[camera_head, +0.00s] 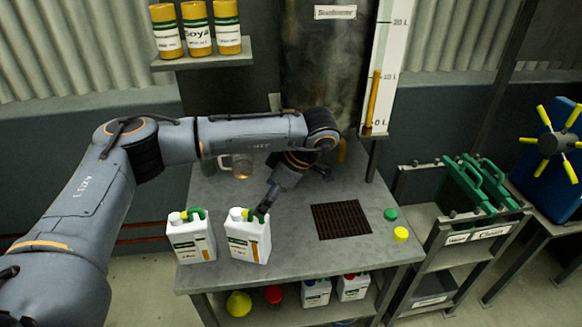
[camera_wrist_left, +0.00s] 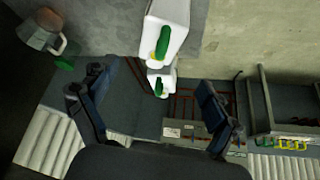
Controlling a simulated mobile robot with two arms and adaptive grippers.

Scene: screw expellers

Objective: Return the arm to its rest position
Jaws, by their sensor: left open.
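My left arm reaches in from the left over the grey table (camera_head: 300,262) and bends down to my left gripper (camera_head: 264,208), which is close to the top of the right white jug (camera_head: 248,240). In the left wrist view the gripper's two fingers (camera_wrist_left: 155,105) are spread wide with nothing held between them. The two white jugs with green handles show beyond and between the fingers, the nearer one (camera_wrist_left: 168,28) at the top. The left white jug (camera_head: 192,241) stands upright next to the right one. I cannot tell whether the gripper touches the right jug. My right gripper is out of view.
A glass jug (camera_head: 241,166) stands behind the arm. A dark grate (camera_head: 341,220), a green cap (camera_head: 390,214) and a yellow cap (camera_head: 401,234) are on the table's right. A shelf (camera_head: 205,60) with yellow canisters hangs at the back. A rack with green cans (camera_head: 466,188) stands right.

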